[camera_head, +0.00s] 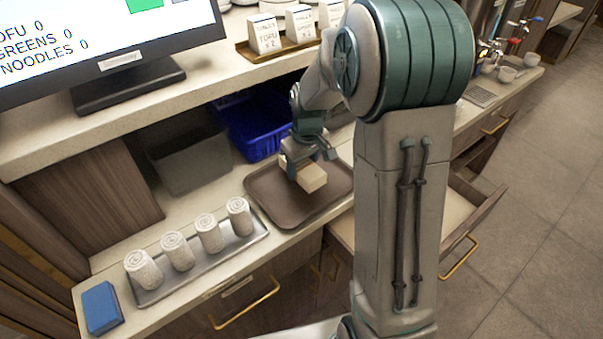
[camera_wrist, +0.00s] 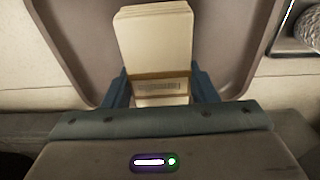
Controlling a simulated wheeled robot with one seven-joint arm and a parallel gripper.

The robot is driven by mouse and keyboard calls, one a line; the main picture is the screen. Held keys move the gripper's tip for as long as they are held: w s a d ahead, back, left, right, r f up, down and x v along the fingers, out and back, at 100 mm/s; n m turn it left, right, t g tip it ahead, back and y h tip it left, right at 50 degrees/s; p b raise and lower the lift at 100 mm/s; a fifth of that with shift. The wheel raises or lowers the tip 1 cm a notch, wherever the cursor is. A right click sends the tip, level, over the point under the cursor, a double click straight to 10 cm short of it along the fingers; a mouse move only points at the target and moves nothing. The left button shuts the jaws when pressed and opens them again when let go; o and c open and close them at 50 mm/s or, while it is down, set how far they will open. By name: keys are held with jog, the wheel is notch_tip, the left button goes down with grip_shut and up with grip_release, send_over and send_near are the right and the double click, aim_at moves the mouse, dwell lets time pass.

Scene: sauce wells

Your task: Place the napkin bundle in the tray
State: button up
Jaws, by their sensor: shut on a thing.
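The napkin bundle (camera_head: 313,178) is a cream block with a brown paper band. My gripper (camera_head: 306,162) is shut on it. In the wrist view the bundle (camera_wrist: 154,45) sits between the two blue-grey fingers of my gripper (camera_wrist: 161,91), its far end pointing away from the wrist. The brown tray (camera_head: 266,192) lies on the counter directly below the bundle. Its raised rim also shows around the bundle in the wrist view (camera_wrist: 62,50). The bundle is over the tray's interior; I cannot tell whether it touches the tray floor.
A metal tray (camera_head: 150,297) with several rolled white towels (camera_head: 208,233) lies left of the brown tray. A blue sponge (camera_head: 101,307) is at the front left. A grey bin (camera_head: 190,163) and a blue basket (camera_head: 254,130) stand behind. An open drawer (camera_head: 462,215) juts out right.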

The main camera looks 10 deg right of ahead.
jog(key=shift+f, duration=1.9)
jog(key=shift+f, duration=0.2)
jog(key=o, duration=1)
jog(key=shift+r, duration=0.15)
